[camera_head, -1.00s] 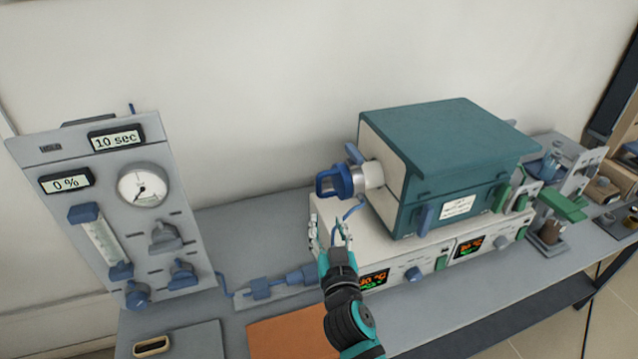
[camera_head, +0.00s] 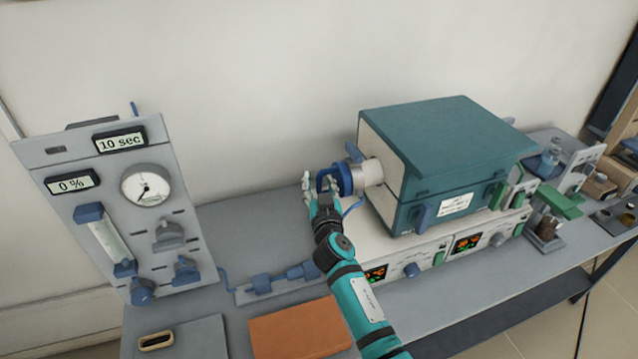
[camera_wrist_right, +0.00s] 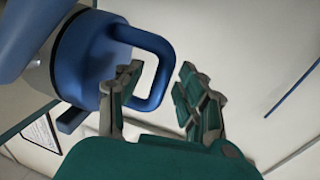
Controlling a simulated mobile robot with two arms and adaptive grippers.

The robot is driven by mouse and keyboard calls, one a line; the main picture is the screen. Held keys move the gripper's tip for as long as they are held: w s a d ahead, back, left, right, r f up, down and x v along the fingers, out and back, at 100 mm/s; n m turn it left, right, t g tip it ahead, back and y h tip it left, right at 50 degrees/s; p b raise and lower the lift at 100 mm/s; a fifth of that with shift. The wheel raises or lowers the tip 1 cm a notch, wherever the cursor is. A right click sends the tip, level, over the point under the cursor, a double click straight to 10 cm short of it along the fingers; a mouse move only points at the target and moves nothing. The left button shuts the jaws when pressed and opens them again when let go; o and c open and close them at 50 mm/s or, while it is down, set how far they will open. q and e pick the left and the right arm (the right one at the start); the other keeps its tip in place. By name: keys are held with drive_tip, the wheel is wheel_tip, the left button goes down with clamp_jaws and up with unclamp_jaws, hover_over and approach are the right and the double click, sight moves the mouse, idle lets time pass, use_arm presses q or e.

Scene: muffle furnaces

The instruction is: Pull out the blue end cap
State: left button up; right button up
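The blue end cap (camera_head: 343,178) sits on the left end of the furnace tube (camera_head: 370,173), with its loop handle facing left. In the right wrist view the blue end cap (camera_wrist_right: 85,55) is at the upper left. My right gripper (camera_head: 314,186) is at the handle. In the right wrist view my right gripper (camera_wrist_right: 158,92) is open, with one finger overlapping the handle's loop and the other outside, to the right of the handle bar. A gap shows between the fingers and the bar. My left gripper is in no view.
The teal furnace (camera_head: 445,150) stands on a white control base (camera_head: 400,250). A grey gas panel (camera_head: 130,210) with a gauge is at the left. An orange mat (camera_head: 300,328) lies on the bench front. Blue pipe fittings (camera_head: 280,280) lie left of the arm.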

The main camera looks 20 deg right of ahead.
clamp_jaws()
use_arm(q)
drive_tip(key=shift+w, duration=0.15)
use_arm(e)
drive_tip(key=shift+w+f, duration=0.1)
drive_tip(key=shift+f, duration=0.05)
idle(0.4)
